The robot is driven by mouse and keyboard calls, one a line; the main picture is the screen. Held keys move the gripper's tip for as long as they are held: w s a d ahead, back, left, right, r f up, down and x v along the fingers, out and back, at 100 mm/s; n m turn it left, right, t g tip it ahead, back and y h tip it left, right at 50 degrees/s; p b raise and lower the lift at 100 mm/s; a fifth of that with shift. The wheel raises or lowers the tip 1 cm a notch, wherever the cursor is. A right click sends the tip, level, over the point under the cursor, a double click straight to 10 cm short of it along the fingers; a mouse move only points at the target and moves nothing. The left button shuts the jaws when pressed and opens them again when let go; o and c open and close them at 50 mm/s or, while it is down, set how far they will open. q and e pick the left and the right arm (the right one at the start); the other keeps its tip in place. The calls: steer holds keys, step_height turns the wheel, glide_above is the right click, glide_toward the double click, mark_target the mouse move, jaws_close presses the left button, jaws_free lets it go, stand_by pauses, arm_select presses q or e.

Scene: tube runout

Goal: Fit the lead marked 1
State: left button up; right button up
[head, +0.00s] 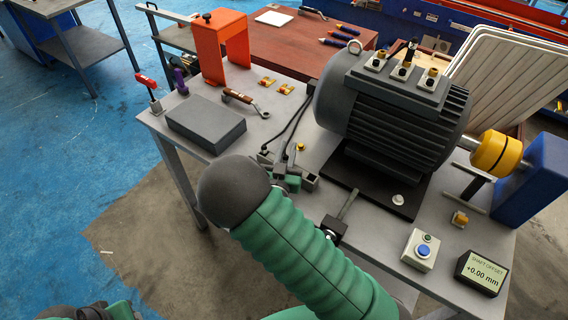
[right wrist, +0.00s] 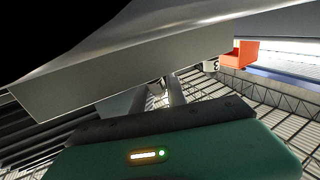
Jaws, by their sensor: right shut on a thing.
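The dark grey motor (head: 385,105) stands on a black plate on the bench, with several terminals (head: 403,69) in a row on top. A black upright piece rises at the middle terminal. Dark leads (head: 296,118) run from the motor's left side down to the bench, near my right gripper (head: 291,181). My right gripper is low over the bench, left of the motor, partly hidden by my forearm. It is shut on what looks like a lead; no number is readable on it. Its fingers (right wrist: 165,92) also show in the right wrist view. My left gripper is out of view.
A grey block (head: 206,124), a wrench (head: 245,101) and an orange bracket (head: 222,50) stand on the bench's left. A button box (head: 421,251) and a display reading +0.00 mm (head: 481,273) are at front right. A yellow coupling (head: 496,154) is right of the motor.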

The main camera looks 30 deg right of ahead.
steer(key=shift+s+d+f, duration=0.2)
steer(key=shift+d, duration=0.25)
jaws_close()
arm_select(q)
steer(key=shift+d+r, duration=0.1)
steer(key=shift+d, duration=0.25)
arm_select(e)
steer(key=shift+w+a, duration=0.1)
steer(key=shift+a, duration=0.15)
